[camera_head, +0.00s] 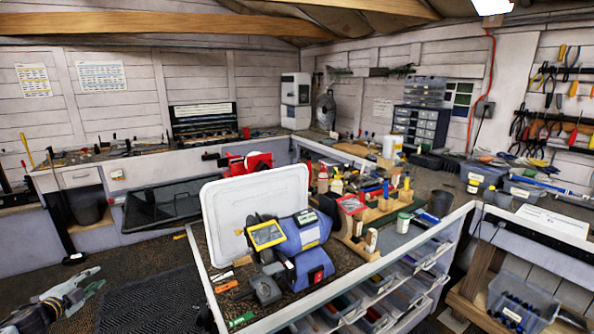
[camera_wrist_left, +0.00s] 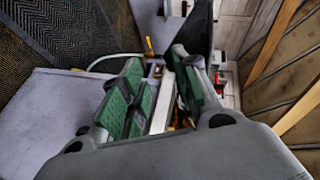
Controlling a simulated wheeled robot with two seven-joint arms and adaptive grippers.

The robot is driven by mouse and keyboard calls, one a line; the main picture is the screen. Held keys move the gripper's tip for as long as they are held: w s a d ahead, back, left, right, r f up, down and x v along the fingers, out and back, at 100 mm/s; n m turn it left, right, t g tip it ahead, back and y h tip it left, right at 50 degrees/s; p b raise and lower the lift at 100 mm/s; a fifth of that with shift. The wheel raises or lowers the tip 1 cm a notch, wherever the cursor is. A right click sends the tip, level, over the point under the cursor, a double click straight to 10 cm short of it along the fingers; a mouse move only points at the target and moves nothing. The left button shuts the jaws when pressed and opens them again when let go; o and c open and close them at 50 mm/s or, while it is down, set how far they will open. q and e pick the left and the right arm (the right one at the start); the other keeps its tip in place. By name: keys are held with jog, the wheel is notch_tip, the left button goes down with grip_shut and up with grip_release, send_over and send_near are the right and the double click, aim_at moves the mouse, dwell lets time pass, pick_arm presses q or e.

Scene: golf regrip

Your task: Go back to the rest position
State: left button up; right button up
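My left gripper (camera_head: 96,278) is low at the left of the head view, over the dark floor and apart from the workbench. In the left wrist view its two green-padded fingers (camera_wrist_left: 159,68) stand apart, with a gap between them. Through the gap I see a white strip and small items that look like background, and nothing appears to be held. My right gripper is not in view.
A workbench (camera_head: 205,262) in the middle carries a blue and grey machine (camera_head: 300,236), a white panel (camera_head: 232,204) and a wooden rack of small tools. A black mat (camera_head: 150,300) lies on the floor. Free floor surrounds my left gripper.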

pick_arm(q)
jog(key=s+a+f+n+g+y, duration=0.25)
jog(key=s+a+f, duration=0.25)
jog(key=s+f, duration=0.5)
jog(key=s+a+f+n+g+y, duration=0.2)
jog(key=s+a+f+n+g, duration=0.25)
jog(key=f, duration=1.05)
jog(key=s+d+f+n+g+h, duration=0.1)
jog(key=s+d+f, duration=0.2)
jog(key=s+f, duration=0.7)
jog(key=s+d+f+n+g, duration=0.1)
jog(key=s+d+f+g, duration=0.15)
jog(key=s+f, duration=0.65)
jog(key=s+d+f+n+g+h, duration=0.1)
jog(key=s+d+f, duration=0.65)
jog(key=d, duration=0.35)
jog(key=s+d+f+g+h, duration=0.1)
jog(key=s+d+f+h, duration=0.1)
jog(key=s+d+f, duration=0.65)
jog(key=s+d+f+h, duration=0.1)
jog(key=s+d, duration=0.1)
jog(key=d, duration=1.1)
jog(key=s+d+f+n+g+h, duration=0.1)
jog(key=s+d, duration=0.1)
jog(key=d, duration=1.1)
jog(key=shift+s+d+f, duration=0.3)
jog(key=shift+s+f, duration=0.05)
jog(key=shift+h, duration=0.25)
